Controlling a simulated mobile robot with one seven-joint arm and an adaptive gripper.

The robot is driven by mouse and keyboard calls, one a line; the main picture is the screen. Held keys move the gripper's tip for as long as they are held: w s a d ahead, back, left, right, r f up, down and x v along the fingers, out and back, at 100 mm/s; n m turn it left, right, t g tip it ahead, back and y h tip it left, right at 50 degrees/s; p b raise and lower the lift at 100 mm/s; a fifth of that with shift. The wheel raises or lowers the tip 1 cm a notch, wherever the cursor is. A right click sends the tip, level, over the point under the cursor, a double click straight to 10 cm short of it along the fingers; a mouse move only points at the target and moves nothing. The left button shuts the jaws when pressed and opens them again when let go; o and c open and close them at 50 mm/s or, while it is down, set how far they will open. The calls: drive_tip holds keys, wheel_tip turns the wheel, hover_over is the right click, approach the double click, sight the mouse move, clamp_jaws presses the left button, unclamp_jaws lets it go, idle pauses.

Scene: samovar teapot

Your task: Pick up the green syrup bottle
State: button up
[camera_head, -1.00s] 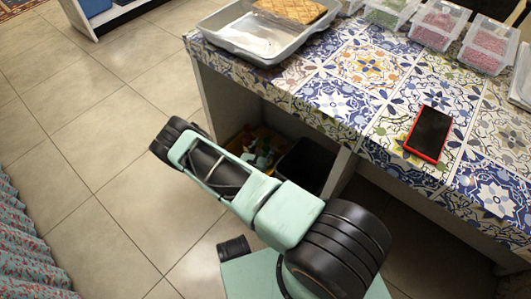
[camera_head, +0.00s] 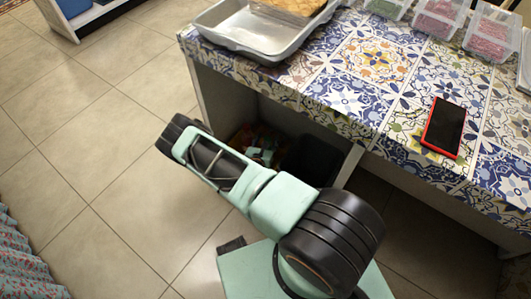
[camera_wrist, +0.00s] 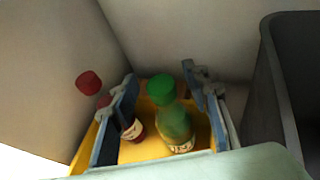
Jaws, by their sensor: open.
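My gripper (camera_wrist: 159,80) is open, with one finger to the left of the bottle and one to the right. Gaps show between the bottle and both fingers. A red-capped bottle (camera_wrist: 88,82) is outside the left finger. Another dark red bottle (camera_wrist: 133,129) with a pale label is partly hidden behind the left finger. In the head view, the bottles under the counter are too small to tell apart.
A dark bin (camera_wrist: 290,90) stands close on the right, and it also shows under the counter in the head view (camera_head: 318,160). Pale cabinet walls (camera_wrist: 180,35) close in the crate. The tiled countertop (camera_head: 345,95) overhangs, bearing a tray (camera_head: 255,38) and a phone (camera_head: 443,127).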

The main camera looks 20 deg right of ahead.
clamp_jaws()
idle(0.3)
idle(0.4)
